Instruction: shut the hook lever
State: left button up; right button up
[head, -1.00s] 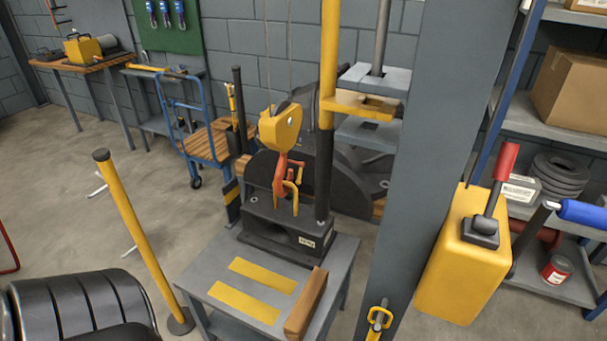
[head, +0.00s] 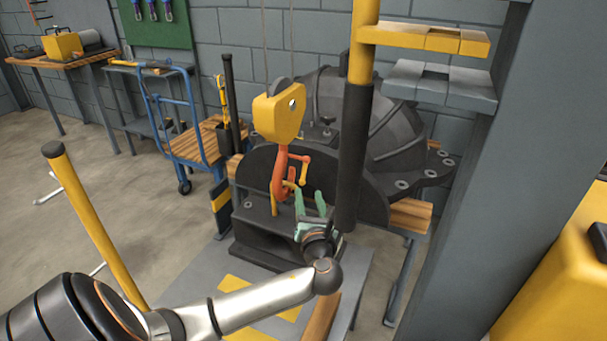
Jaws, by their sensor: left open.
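The yellow hook block (head: 278,116) hangs on thin lines in the middle of the head view. Below it hangs the orange hook (head: 279,176). A slim orange lever (head: 305,168) stands out on the hook's right side, apart from the hook's shank. A small yellow piece (head: 290,185) shows at the hook's mouth, partly hidden. My left gripper (head: 309,203) has green fingers spread apart with nothing seen between them. It is just below and right of the hook and lever; whether it touches them I cannot tell. My right gripper is not in view.
A dark block (head: 255,232) sits on the grey table (head: 345,268) below the hook. A yellow and black post (head: 354,140) rises close right of my gripper. A large dark casing (head: 395,135) stands behind. A grey column (head: 480,190) is at right.

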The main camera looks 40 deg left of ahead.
aim_at(304, 174)
pick_arm(q)
jog(key=b+x, duration=0.2)
jog(key=x, duration=0.7)
jog(key=shift+w+a, duration=0.15)
jog(key=shift+a, duration=0.1)
jog(key=shift+x, duration=0.8)
grip_shut()
